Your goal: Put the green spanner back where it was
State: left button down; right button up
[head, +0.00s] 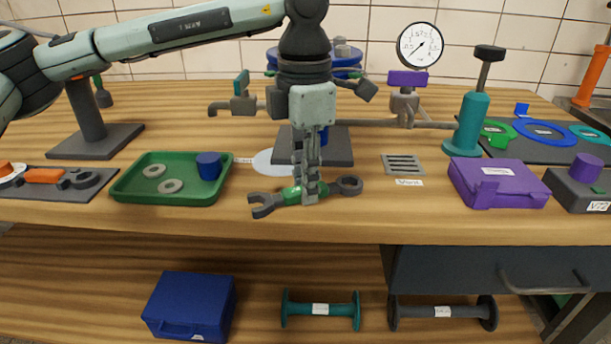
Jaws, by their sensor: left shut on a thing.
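The green spanner (290,194) has dark grey ends and a green middle. It lies roughly level across the picture near the front edge of the bench, with its open jaw to the left and its ring end to the right. My left gripper (309,193) points down and is shut on its middle, hiding part of the handle. I cannot tell whether the spanner touches the bench or hangs just above it. A dark mat (62,188) at the far left bears an orange-handled tool (44,176). My right gripper is not in view.
A green tray (130,187) with two washers and a blue cup (209,165) stands left of the spanner. A slotted plate (403,164) and purple case (498,183) are to the right. A gauge (419,45) and piping stand behind. The shelf below holds a blue case (190,305).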

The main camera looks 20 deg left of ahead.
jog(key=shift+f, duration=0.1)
pick_arm(q)
jog(key=c, duration=1.5)
grip_release()
jog(key=shift+o, duration=0.7)
jog(key=shift+r, duration=0.1)
notch_tip(320, 180, up, 2)
jog(key=shift+r, duration=0.1)
notch_tip(320, 180, up, 10)
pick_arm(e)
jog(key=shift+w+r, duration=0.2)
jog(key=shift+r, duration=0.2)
